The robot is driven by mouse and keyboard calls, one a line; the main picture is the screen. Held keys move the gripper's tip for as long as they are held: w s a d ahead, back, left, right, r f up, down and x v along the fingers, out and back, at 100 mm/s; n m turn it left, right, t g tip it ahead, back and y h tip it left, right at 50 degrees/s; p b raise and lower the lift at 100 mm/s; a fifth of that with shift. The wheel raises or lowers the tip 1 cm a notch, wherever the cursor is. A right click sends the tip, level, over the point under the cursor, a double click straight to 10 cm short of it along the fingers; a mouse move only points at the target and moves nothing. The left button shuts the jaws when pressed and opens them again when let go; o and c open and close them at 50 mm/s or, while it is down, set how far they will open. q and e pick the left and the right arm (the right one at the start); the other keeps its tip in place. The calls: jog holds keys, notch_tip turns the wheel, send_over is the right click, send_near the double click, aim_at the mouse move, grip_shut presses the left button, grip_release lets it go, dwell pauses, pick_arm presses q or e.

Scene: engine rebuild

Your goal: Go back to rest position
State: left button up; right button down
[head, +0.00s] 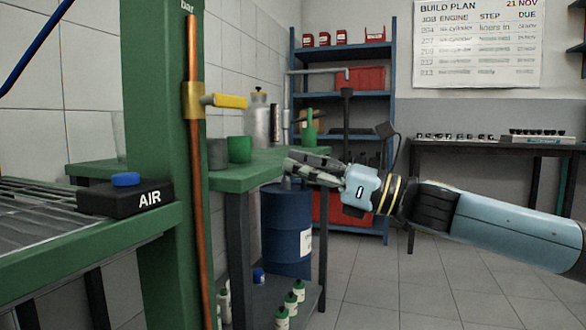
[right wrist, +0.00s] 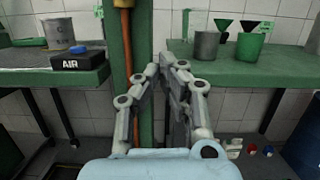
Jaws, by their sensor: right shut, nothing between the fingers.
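My right gripper (head: 300,167) reaches in from the right in the head view, at about the height of the green bench top. It is shut and empty. In the right wrist view its fingers (right wrist: 163,72) come together in front of the green post (right wrist: 145,40). The copper pipe (head: 194,130) with a yellow valve handle (head: 228,101) runs up that post, left of the gripper. I cannot tell from the pictures whether the gripper touches the bench. My left gripper is not in view.
A black AIR box (head: 125,198) with a blue knob sits on the left bench. Green and grey cups (head: 239,149) stand on the green bench (head: 238,180). A blue drum (head: 285,235) stands behind it. Bottles (head: 298,290) sit low down. The floor (head: 400,290) at right is clear.

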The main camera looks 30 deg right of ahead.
jog(key=s+d+f+m+h, duration=0.25)
jog(key=f+m+h, duration=0.4)
jog(key=f, duration=0.65)
jog(key=s+d+f+m+h, duration=0.2)
jog(key=s+f+m+h, duration=0.1)
jog(key=f+m, duration=0.85)
jog(key=s+f+m+g+h, duration=0.25)
jog(key=s+f+m, duration=0.25)
jog(key=f, duration=0.4)
jog(key=s+f+m+g+h, duration=0.2)
jog(key=s+f+m+g, duration=0.15)
jog(key=s+f, duration=0.45)
jog(key=s+a+f+m+g, duration=0.3)
jog(key=s+f+m+g, duration=0.2)
jog(key=s+f+m, duration=0.6)
pick_arm(q)
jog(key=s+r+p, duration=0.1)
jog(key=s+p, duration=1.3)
jog(key=p, duration=0.1)
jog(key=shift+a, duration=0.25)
pick_arm(e)
jog(key=s+f+m+g, duration=0.2)
jog(key=s+m, duration=0.1)
jog(key=s, duration=0.9)
jog(key=s+f+m+g, duration=0.2)
jog(key=s+m, duration=0.1)
jog(key=s, duration=0.9)
jog(key=shift+a+g, duration=0.35)
jog(key=shift+g, duration=0.05)
